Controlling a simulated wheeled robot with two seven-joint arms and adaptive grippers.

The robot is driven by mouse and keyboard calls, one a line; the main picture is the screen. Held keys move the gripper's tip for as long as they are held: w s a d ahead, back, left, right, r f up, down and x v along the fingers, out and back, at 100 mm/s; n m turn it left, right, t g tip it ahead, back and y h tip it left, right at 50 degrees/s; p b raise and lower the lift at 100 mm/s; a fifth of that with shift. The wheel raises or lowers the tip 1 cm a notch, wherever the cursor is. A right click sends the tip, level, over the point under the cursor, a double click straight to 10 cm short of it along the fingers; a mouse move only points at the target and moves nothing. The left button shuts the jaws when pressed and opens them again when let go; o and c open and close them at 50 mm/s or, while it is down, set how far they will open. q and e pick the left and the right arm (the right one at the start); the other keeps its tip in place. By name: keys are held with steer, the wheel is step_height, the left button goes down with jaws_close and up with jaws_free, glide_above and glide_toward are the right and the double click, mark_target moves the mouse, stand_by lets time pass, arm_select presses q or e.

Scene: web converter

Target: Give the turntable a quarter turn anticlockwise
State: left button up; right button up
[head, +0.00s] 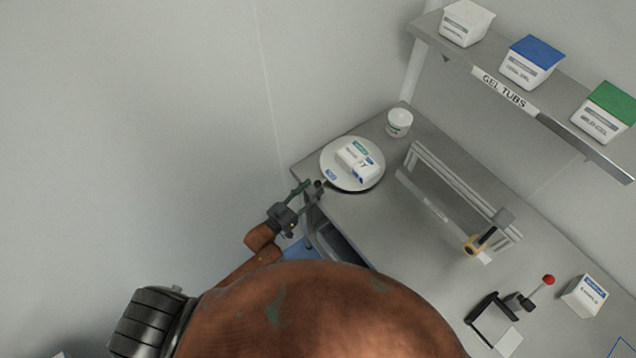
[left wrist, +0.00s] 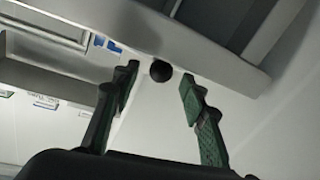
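The turntable (head: 330,161) is a round white disc near the table's back left corner in the head view. A white box with green and blue marks (head: 356,158) lies on it. A small dark round knob (head: 318,184) shows by its near edge; it also shows in the left wrist view (left wrist: 161,71). My left gripper (head: 312,187) is at that near edge, fingers spread. In the left wrist view the knob appears between the open fingertips, and contact cannot be told. My right gripper is not in view.
A white jar (head: 399,122) stands behind the turntable. A metal frame (head: 455,190) stands to its right. Further right are a red-knobbed lever (head: 547,280) and a white box (head: 584,296). A shelf (head: 490,86) with tubs hangs above. Bare table lies between turntable and frame.

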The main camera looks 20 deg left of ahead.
mark_target(318, 183)
arm_select(q)
steer(key=shift+x, duration=1.25)
steer(key=shift+w+d, duration=0.15)
steer(key=shift+w, duration=0.2)
steer(key=shift+w+d, duration=0.1)
steer(key=c, duration=0.9)
jaws_close()
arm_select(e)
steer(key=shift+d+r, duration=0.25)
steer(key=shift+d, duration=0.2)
arm_select(q)
steer(key=shift+w, duration=0.1)
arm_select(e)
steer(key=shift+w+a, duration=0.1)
